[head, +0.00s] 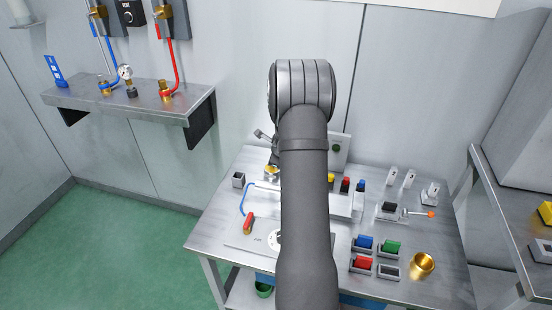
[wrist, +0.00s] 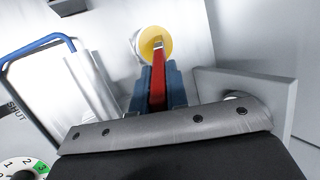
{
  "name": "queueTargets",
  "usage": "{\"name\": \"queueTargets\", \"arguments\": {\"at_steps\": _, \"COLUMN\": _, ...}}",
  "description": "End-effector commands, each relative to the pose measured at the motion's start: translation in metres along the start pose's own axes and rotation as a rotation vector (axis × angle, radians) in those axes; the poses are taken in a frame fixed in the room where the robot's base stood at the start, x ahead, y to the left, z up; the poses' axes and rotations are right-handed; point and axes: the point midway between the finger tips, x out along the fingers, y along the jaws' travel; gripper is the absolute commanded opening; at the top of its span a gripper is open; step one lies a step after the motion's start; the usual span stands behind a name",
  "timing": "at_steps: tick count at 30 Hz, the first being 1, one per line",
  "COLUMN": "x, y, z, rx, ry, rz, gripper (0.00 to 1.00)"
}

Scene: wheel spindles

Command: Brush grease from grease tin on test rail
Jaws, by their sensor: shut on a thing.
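In the wrist view, my gripper (wrist: 157,72) is shut on the red handle of a brush (wrist: 157,92), between dark blue fingers. The brush's silver ferrule reaches over the yellow grease in a round, pale-rimmed tin (wrist: 137,40). I cannot tell whether the bristles touch the grease. In the head view, the tin (head: 272,169) stands at the back of the steel table, left of my arm. My arm hides most of the gripper and brush there. I cannot tell for certain which piece is the test rail; a pale metal block (head: 341,206) shows right of my arm.
A blue hose (head: 242,200) and red-handled piece (head: 248,224) lie left of my arm. Colored blocks in holders, including a green one (head: 390,247), and a brass cup (head: 422,263) stand at the right front. An upright grey panel (wrist: 245,90) is close beside the gripper.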

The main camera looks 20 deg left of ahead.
Motion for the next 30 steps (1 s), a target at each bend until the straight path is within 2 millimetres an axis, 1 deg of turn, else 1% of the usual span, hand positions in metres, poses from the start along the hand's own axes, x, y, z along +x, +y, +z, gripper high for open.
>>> {"name": "queueTargets", "arguments": {"at_steps": 4, "x": 0.0, "y": 0.0, "z": 0.0, "rx": 0.0, "ry": 0.0, "rz": 0.001, "gripper": 0.0}}
{"name": "queueTargets", "arguments": {"at_steps": 7, "x": -0.005, "y": -0.003, "z": 0.002, "rx": -0.001, "ry": 0.0, "rz": 0.0, "gripper": 0.0}}
{"name": "queueTargets", "arguments": {"at_steps": 30, "x": -0.055, "y": -0.032, "z": 0.019, "rx": -0.001, "ry": 0.0, "rz": 0.0, "gripper": 0.0}}
